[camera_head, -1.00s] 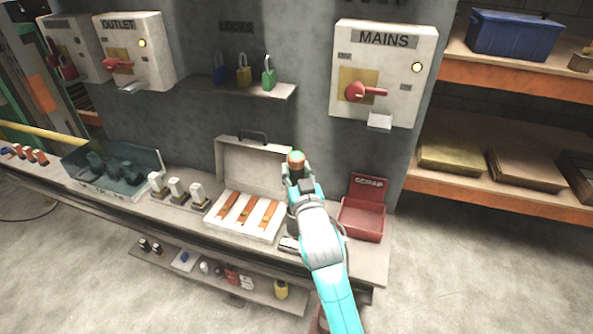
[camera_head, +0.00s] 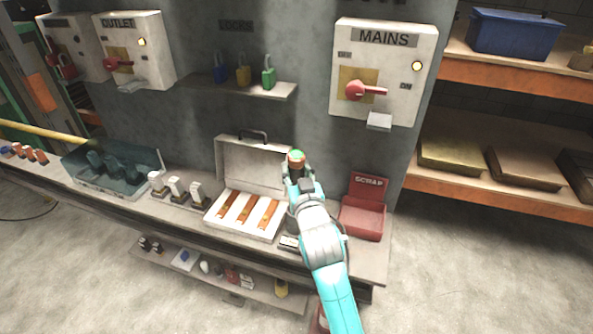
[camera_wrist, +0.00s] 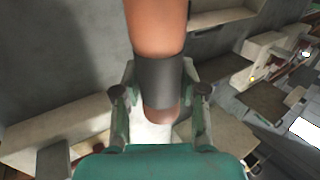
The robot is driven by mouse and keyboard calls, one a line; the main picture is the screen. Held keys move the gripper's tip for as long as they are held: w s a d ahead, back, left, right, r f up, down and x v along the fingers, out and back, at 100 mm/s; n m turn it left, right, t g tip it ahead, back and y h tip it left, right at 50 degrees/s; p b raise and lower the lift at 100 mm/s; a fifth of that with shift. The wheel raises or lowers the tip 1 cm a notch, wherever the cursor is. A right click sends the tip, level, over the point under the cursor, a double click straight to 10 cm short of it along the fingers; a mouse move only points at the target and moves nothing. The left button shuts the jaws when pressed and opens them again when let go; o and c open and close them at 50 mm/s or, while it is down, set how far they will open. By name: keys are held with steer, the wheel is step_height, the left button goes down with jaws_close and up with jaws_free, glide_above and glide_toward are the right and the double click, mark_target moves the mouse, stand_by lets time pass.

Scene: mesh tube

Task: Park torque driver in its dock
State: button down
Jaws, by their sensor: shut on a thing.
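My gripper (camera_head: 298,178) is shut on the torque driver (camera_head: 296,158), in front of the wall between the open white case and the red scrap bin. In the head view only the driver's orange top with a green end shows above the fingers. In the wrist view my gripper (camera_wrist: 160,98) closes around the dark band of the driver (camera_wrist: 157,28), whose thick orange handle runs out of the top of the picture. My gripper and arm hide the driver's lower part in the head view. I cannot make out the dock for certain.
The open white case (camera_head: 217,228) holds orange-brown bars, left of my arm. The red scrap bin (camera_head: 362,222) stands close on the right. The mains box (camera_head: 410,65) and lock shelf (camera_head: 240,90) are on the wall. A lower shelf (camera_head: 215,290) carries small items.

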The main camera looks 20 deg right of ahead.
steer(key=shift+f, duration=3.75)
stand_by(4.2)
